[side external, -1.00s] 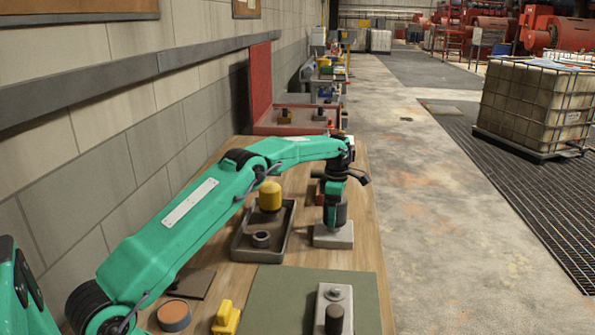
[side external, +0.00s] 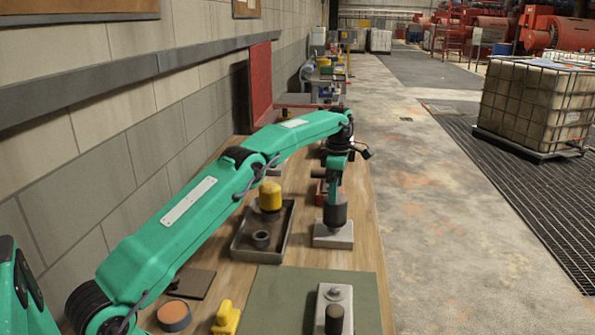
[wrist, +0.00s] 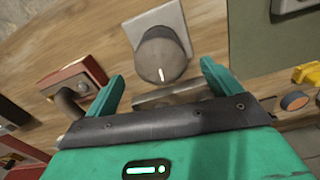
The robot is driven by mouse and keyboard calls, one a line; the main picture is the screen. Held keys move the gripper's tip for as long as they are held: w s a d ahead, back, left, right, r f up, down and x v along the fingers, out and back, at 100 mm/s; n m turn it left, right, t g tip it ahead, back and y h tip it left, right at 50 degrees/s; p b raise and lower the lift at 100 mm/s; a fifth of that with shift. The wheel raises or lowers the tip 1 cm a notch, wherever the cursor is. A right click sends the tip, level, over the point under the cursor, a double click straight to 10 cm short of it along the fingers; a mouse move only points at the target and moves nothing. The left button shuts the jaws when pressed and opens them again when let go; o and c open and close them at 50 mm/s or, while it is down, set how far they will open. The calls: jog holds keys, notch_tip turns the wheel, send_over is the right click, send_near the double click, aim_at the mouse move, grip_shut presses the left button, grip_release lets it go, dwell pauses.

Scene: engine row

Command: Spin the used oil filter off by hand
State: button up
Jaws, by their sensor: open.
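A dark cylindrical filter (side external: 335,214) stands upright on a square grey block (side external: 333,238) on the wooden bench. In the wrist view the filter (wrist: 163,57) shows a short white mark on its near side, and its grey block (wrist: 167,19) lies under it. My gripper (side external: 335,192) is above the filter in the side view. In the wrist view my gripper (wrist: 163,86) has its two green fingers spread wide, with nothing between the tips. The filter lies beyond the fingertips, apart from them.
Left of the block stands a dark tray (side external: 238,245) holding a yellow canister (side external: 270,196) and a grey ring (side external: 261,239). A green mat (side external: 280,290) in front carries a grey plate with another dark cylinder (side external: 334,320). A yellow part (side external: 226,318) and an orange-topped disc (side external: 174,315) lie nearer.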

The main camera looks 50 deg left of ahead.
aim_at(335, 208)
jog(key=shift+r, duration=0.15)
jog(key=shift+f, duration=0.2)
jog(key=shift+f, duration=3.75)
jog(key=shift+c, duration=0.3)
jog(key=c, duration=1.2)
jog(key=shift+d+n, duration=0.1)
jog(key=shift+n, duration=1.6)
jog(key=shift+c, duration=0.2)
jog(key=shift+n, duration=1.7)
